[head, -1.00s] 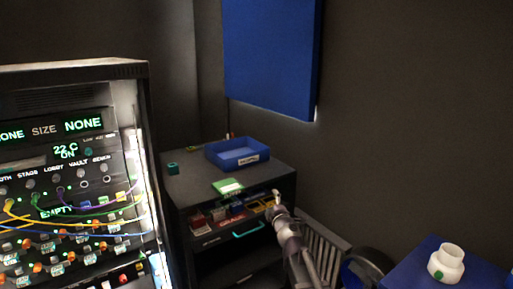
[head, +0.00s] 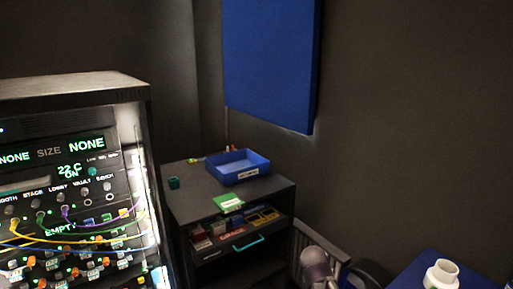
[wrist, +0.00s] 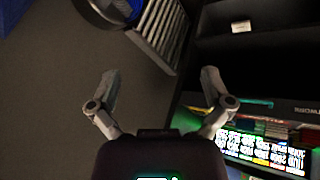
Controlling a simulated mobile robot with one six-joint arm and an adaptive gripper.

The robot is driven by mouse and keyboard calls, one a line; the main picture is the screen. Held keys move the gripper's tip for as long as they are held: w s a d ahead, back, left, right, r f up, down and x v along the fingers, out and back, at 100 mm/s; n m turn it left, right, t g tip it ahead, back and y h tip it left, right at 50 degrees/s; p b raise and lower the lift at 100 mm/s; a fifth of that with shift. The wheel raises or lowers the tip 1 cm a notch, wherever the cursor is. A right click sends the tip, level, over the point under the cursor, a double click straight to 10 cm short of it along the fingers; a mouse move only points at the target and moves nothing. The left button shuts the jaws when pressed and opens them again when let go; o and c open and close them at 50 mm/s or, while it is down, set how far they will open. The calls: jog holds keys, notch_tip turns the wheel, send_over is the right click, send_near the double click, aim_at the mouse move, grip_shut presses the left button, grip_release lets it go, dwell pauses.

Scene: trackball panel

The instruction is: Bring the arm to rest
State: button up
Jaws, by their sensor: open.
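My gripper (wrist: 158,98) shows in the wrist view with its two fingers spread wide and nothing between them. It hangs over the dark floor, to the left of the black cabinet's open drawer. In the head view only a grey link of my arm shows at the bottom, right of the cabinet (head: 182,228); the gripper itself is out of that picture.
The patch rack (head: 70,85) stands left. A blue table (head: 410,277) with a white jar (head: 441,274) is at lower right. A slatted grey rack (wrist: 160,30) is near my gripper.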

jog(key=s+a+m+g+y+p, duration=0.1)
jog(key=s+a+g+y, duration=0.2)
jog(key=s, duration=0.7)
jog(key=shift+s+a+f+g, duration=0.25)
jog(key=shift+a+f+g, duration=0.05)
jog(key=shift+g, duration=0.7)
